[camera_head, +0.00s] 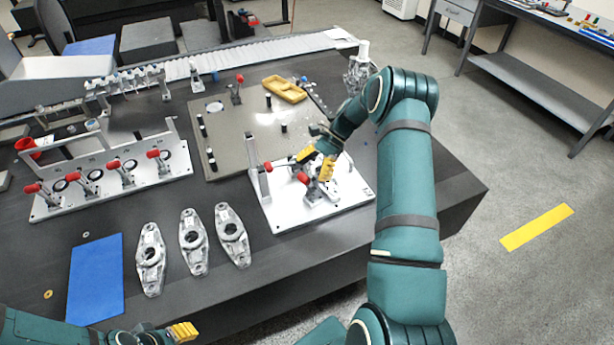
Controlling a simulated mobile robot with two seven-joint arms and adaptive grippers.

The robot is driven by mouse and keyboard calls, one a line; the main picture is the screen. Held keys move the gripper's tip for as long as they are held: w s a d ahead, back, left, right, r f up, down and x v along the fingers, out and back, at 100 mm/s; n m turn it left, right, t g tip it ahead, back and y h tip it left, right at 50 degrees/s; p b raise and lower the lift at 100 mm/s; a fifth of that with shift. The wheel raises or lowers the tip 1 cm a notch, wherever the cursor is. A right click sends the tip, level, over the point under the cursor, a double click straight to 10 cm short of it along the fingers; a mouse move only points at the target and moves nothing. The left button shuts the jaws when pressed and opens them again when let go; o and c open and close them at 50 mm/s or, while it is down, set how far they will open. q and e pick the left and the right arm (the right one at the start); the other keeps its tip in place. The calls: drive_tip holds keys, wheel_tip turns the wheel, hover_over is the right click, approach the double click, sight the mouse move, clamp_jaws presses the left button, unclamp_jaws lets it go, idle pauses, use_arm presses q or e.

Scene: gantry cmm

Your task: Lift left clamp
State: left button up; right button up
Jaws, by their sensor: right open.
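A pale fixture plate (285,219) lies near the table's right front edge and carries red-handled clamps. One red clamp handle (267,167) shows at the plate's left, by an upright post. Another red clamp handle (302,177) shows farther right, just below my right gripper. My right gripper (316,162) is open over this plate, its yellow fingertips apart, close to the right handle; I cannot tell whether they touch. A metal part on the plate is partly hidden by the gripper. My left gripper (183,331) is low at the bottom edge, away from the clamps, and its jaw opening is unclear.
Several cast metal parts (191,241) lie on the dark table left of the plate, beside a blue mat (96,278). A row fixture (110,188) with red clamps stands at left. A grey plate (225,138) with black pegs and a yellow tray (284,89) lie behind.

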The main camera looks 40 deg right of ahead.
drive_tip(key=v, duration=0.9)
drive_tip(key=shift+d, duration=0.15)
drive_tip(key=shift+r, duration=0.1)
